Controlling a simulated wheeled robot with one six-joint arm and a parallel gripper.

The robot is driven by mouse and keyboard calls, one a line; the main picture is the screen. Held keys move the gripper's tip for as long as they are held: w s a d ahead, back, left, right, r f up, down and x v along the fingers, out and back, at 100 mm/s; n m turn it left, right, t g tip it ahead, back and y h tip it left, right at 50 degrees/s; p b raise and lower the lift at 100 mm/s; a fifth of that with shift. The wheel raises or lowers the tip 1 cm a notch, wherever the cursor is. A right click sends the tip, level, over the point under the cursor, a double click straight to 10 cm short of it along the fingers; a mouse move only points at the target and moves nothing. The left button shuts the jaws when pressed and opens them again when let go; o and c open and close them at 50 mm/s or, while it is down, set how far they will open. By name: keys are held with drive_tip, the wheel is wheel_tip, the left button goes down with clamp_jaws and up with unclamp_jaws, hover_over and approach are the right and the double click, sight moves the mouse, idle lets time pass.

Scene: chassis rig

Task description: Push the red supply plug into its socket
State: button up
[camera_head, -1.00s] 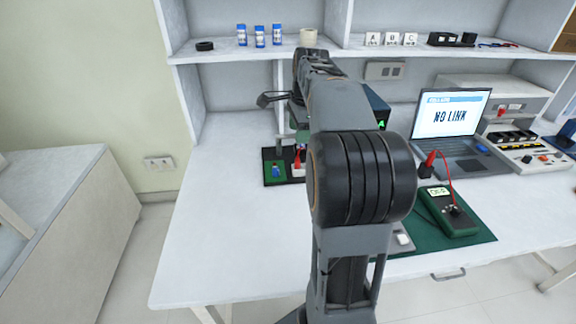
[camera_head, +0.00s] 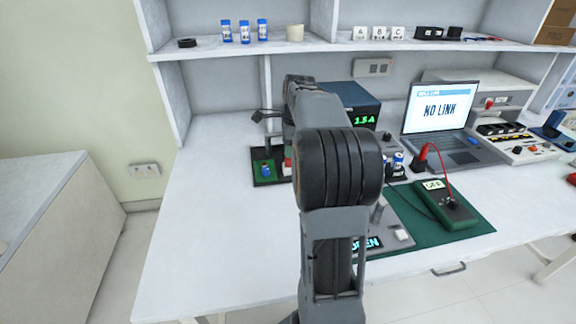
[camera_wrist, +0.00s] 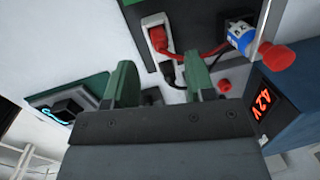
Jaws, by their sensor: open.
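In the wrist view the red plug (camera_wrist: 158,39) sits at a white socket block (camera_wrist: 151,22), with a red lead running right from it. A black lead and plug (camera_wrist: 168,72) are just below it. I cannot tell how deep the red plug sits. My gripper (camera_wrist: 160,68) is open, its two green fingers apart and empty, below the red plug in the picture and not around it. In the head view my arm hides the gripper and most of the socket area; a bit of red (camera_head: 287,161) shows beside the arm.
A blue supply box (camera_head: 352,100) reads 1.5 A behind my arm. A laptop (camera_head: 440,110) shows NO LINK. A green meter (camera_head: 445,205) lies on a green mat (camera_head: 410,235) at right. A blue-white cylinder (camera_wrist: 238,34) is near the plug. The table's left side is clear.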

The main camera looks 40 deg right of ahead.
sight(288, 165)
drive_tip(key=f, duration=0.1)
drive_tip(key=f+b, duration=0.1)
drive_tip(key=f, duration=0.2)
drive_tip(key=shift+w+f, duration=0.25)
drive_tip(key=shift+w, duration=0.05)
drive_tip(key=shift+c, duration=0.3)
drive_tip(key=shift+r, duration=0.1)
clamp_jaws()
